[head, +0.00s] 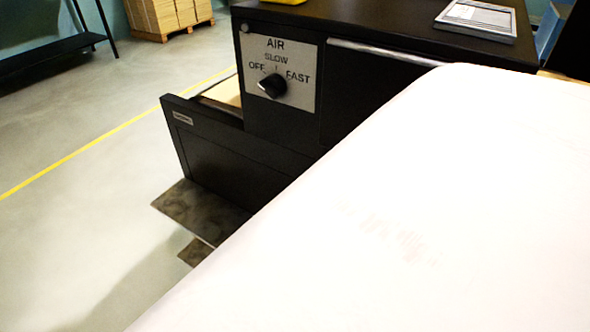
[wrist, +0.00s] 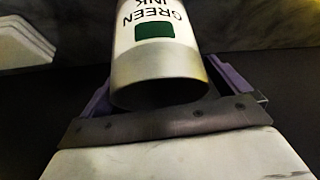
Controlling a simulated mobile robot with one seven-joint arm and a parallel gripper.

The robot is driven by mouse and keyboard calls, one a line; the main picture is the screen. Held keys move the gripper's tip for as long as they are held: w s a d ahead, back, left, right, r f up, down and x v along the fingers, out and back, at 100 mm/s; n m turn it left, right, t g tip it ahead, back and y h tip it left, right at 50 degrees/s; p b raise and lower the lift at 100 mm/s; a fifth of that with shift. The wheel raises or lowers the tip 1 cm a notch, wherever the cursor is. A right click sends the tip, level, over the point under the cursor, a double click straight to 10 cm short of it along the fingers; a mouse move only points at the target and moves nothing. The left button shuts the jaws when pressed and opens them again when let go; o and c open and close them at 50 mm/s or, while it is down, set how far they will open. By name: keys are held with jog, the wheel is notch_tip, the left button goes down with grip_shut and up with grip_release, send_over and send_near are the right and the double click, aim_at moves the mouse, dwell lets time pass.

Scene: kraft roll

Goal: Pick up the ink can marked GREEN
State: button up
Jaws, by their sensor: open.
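The ink can (wrist: 160,50) is in the wrist view, with a white label reading GREEN INK upside down, a green square and a bare metal end. It lies between the purple fingers of my gripper (wrist: 168,92), with one finger showing on each side. The jaws are open around the can and not closed on it. The fingertips are largely hidden behind the can, so contact cannot be told. The can does not show in the head view, where a large white part of my own body covers the right and lower area.
In the head view, a black cabinet (head: 270,140) carries an AIR dial (head: 272,87) and a drawer (head: 225,150) standing open. A framed flat item (head: 477,18) lies on its top. Stacked cartons (head: 165,12) stand far back.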

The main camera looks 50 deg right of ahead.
jog(key=c, duration=1.1)
jog(key=shift+o, duration=0.2)
jog(key=shift+r, duration=0.3)
